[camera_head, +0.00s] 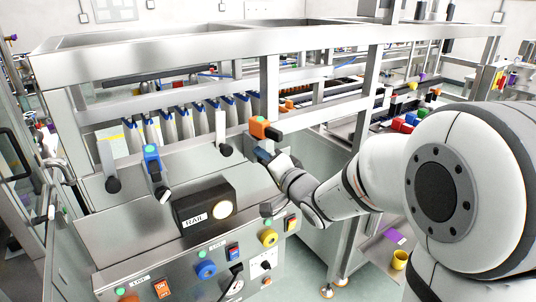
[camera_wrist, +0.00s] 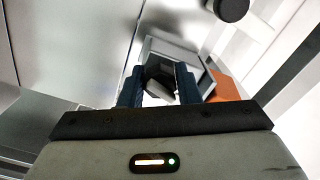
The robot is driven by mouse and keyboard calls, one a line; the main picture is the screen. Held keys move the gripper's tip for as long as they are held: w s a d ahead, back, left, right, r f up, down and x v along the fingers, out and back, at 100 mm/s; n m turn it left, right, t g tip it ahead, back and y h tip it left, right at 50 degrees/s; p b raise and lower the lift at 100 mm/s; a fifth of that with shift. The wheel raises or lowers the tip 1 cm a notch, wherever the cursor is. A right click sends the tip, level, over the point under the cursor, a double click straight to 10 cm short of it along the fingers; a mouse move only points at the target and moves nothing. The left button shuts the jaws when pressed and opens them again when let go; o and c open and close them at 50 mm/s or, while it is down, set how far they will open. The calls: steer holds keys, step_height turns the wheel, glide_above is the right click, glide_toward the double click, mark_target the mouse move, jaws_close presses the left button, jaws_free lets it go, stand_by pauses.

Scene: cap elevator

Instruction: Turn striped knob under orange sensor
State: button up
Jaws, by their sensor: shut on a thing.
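My gripper (camera_head: 264,156) is just below the sensor in the head view. In the wrist view my gripper (camera_wrist: 159,86) has its two dark blue fingers on either side of a dark knob with a light part (camera_wrist: 160,84), and is shut on it. In the head view the knob is hidden behind my gripper. Its stripes are hard to make out.
A blue sensor (camera_head: 152,160) stands at the panel's left. A black box with a round lamp (camera_head: 206,206) is left of my wrist. Below is a control panel with a yellow knob (camera_head: 268,237) and a blue knob (camera_head: 205,270). A metal frame post (camera_head: 269,90) rises behind the orange sensor.

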steer(key=m+p, duration=0.2)
steer(key=m, duration=0.3)
steer(key=shift+r, duration=0.2)
steer(key=shift+m, duration=0.3)
steer(key=o, duration=1)
steer(key=shift+w+f, duration=0.1)
steer(key=shift+f, duration=0.05)
steer(key=shift+d, duration=0.1)
